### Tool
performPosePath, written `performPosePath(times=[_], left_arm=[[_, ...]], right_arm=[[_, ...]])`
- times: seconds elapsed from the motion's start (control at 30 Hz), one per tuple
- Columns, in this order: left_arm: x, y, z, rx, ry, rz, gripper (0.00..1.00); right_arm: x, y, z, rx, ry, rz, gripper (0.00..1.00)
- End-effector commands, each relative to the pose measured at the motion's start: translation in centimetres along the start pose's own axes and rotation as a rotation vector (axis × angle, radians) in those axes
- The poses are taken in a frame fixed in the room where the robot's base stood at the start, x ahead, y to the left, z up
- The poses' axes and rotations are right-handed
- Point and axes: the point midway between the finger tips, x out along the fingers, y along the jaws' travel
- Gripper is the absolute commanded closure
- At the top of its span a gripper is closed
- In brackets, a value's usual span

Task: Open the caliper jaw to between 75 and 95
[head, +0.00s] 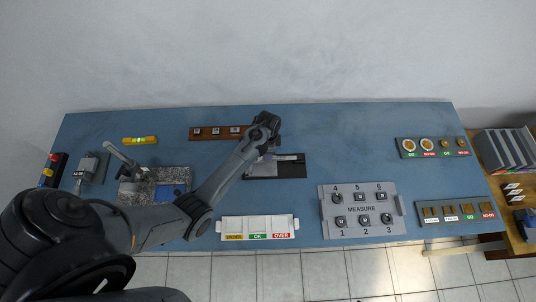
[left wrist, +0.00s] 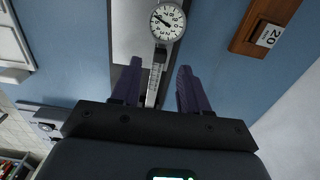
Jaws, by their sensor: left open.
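The caliper (left wrist: 155,80) shows in the left wrist view as a silver scaled beam with a round white dial (left wrist: 168,22). The dial's exact reading is too small to tell. My left gripper (left wrist: 158,75) is open, with its two purple fingers on either side of the beam. I see no clear contact between the fingers and the caliper. In the head view my left gripper (head: 258,153) hangs over the dark mat (head: 275,172) where the caliper lies, and hides part of it. My right gripper is not in view.
A brown block rack (head: 216,133) lies behind the mat. A white UNDER/OK/OVER tray (head: 258,225) is in front, and a grey MEASURE board (head: 361,208) is to the right. A granite plate (head: 150,188) is at the left. Blue table (head: 345,140) is clear right of the mat.

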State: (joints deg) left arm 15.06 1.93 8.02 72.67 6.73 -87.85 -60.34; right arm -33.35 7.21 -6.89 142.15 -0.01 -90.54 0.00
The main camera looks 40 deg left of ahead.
Motion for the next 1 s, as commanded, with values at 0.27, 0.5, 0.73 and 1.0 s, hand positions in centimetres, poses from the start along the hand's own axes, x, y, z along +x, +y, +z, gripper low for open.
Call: performPosePath(times=[0.27, 0.5, 0.73, 1.0], left_arm=[[3.3, 0.1, 0.0, 0.000, 0.000, 0.002, 0.55], [4.0, 0.0, 0.0, 0.000, 0.000, 0.000, 0.55], [4.0, 0.0, 0.0, 0.000, 0.000, 0.000, 0.60], [4.0, 0.0, 0.0, 0.001, 0.000, 0.000, 1.00]], right_arm=[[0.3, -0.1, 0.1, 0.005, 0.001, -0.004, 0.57], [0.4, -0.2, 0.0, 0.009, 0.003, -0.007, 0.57], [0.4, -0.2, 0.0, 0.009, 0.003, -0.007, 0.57], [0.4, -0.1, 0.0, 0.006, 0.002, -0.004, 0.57]])
